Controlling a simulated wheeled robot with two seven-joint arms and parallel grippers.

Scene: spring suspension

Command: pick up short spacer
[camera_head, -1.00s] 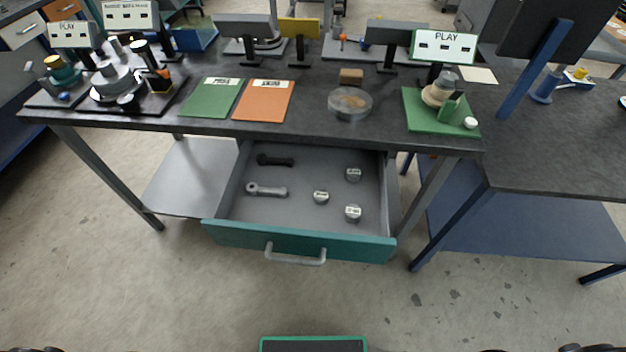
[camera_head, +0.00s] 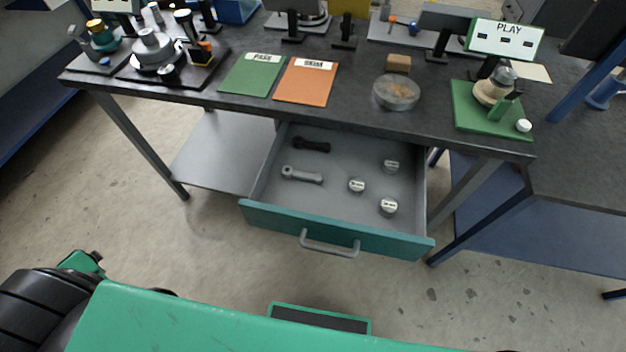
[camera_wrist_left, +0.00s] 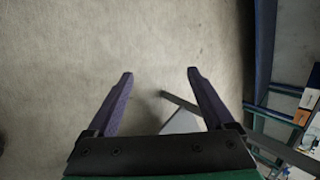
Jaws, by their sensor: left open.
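Several small round grey spacers with pale labelled tops lie in the open drawer in the head view. One spacer (camera_head: 390,166) is at the back right, one (camera_head: 356,186) is in the middle, and one (camera_head: 388,206) is at the front right. I cannot read their labels, so I cannot tell which is the short one. My left gripper (camera_wrist_left: 160,73) is open and empty in the left wrist view, above bare floor, away from the drawer. In the head view only part of my left arm shows at the lower left. My right gripper is not in view.
The drawer (camera_head: 310,228) stands open under the dark workbench (camera_head: 350,112). A dark link (camera_head: 312,144) and a grey link (camera_head: 302,175) lie in its left part. A green mat (camera_head: 250,76), an orange mat (camera_head: 306,84) and a clear dish (camera_head: 396,93) are on the bench above.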

